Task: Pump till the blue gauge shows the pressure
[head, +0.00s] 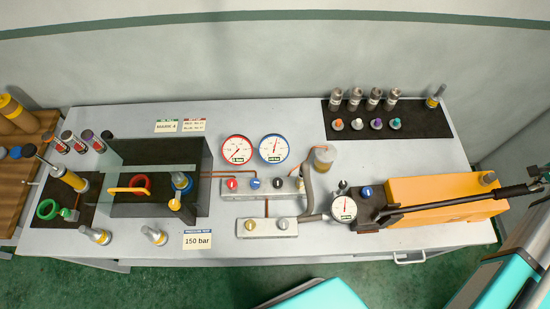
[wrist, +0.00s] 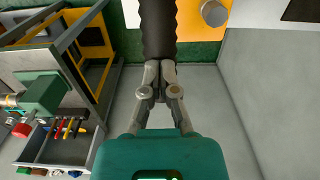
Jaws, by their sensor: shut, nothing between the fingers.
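The blue-rimmed gauge (head: 273,148) stands at the back middle of the bench, its needle pointing up and slightly right; its numbers are too small to read. A card (head: 198,240) at the front edge reads 150 bar. The orange hand pump (head: 430,190) lies at the right, with its black lever (head: 455,198) reaching right and slightly up. In the wrist view, the black lever grip (wrist: 158,28) lies directly beyond my gripper (wrist: 158,88). The fingers are shut and empty, with their tips close to the grip; I cannot tell whether they touch it.
A red-rimmed gauge (head: 237,150) stands left of the blue one. The pump's own white gauge (head: 343,208) is by the lever's pivot. A valve block (head: 265,187) with coloured knobs lies below the gauges. A black mat (head: 420,125) holds several fittings at the back right.

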